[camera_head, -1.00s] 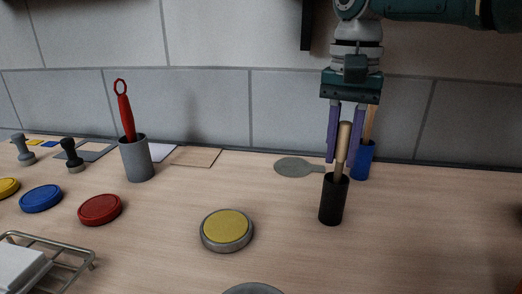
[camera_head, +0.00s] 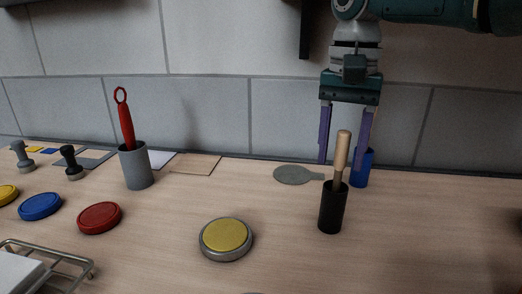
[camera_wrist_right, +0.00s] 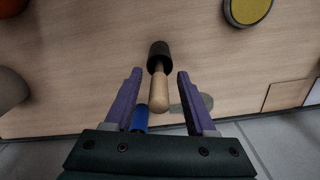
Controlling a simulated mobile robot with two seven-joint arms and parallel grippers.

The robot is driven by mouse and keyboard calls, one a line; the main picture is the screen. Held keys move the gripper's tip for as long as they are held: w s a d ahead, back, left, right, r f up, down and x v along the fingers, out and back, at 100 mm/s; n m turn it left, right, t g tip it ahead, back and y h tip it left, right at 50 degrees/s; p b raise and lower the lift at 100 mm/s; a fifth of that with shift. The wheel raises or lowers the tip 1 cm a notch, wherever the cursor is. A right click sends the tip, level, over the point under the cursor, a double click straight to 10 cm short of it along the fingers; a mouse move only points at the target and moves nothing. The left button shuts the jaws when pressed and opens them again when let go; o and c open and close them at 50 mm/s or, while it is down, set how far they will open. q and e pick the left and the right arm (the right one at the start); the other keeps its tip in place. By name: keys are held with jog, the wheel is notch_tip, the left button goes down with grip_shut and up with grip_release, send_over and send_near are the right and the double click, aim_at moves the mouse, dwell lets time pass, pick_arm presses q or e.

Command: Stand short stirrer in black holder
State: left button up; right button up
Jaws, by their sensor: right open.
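The short stirrer, with a light wooden handle (camera_head: 342,150), stands in the black holder (camera_head: 332,211), leaning slightly to the right. Its lower end is hidden inside. In the right wrist view the handle (camera_wrist_right: 159,94) points toward the gripper from the black holder (camera_wrist_right: 159,54). My right gripper (camera_head: 343,162) is open, with its purple fingers on either side of the handle and apart from it. The fingers also show in the wrist view (camera_wrist_right: 160,76). My left gripper is not in view.
A blue holder (camera_head: 362,171) stands close behind the black one. A grey holder (camera_head: 136,168) with a red ring-topped tool is at left. A yellow-topped round tin (camera_head: 226,238) sits in front, with red (camera_head: 99,217) and blue (camera_head: 40,206) discs at left. The right table area is clear.

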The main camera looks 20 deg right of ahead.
notch_tip(320, 180, up, 11)
jog(key=shift+r, duration=0.1)
dwell(0.5)
